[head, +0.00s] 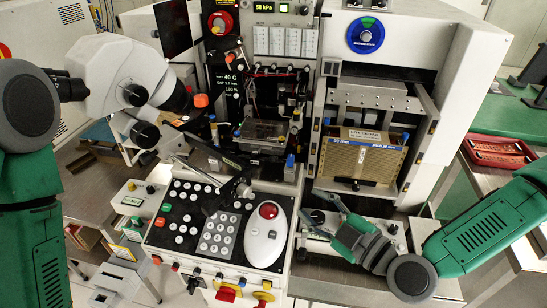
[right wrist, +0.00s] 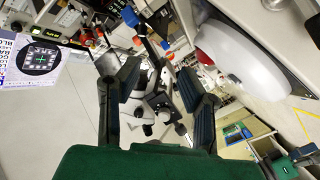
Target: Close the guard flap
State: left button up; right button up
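A microscope (head: 118,78) stands at the upper left. The control panel (head: 200,222) with a white mouse-like device (head: 265,240) lies in front. A gold magazine (head: 362,158) stands in the open bay at right. A red tray (head: 497,151) lies on the far-right table.

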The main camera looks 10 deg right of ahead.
jog(key=shift+t, duration=0.4)
jog(key=x, duration=0.4)
jog(key=d+r+p+x, duration=0.1)
jog(key=x, duration=0.9)
jog(key=shift+w+d+r, duration=0.15)
jog(key=shift+w+r, duration=0.1)
jog(key=shift+w, duration=0.15)
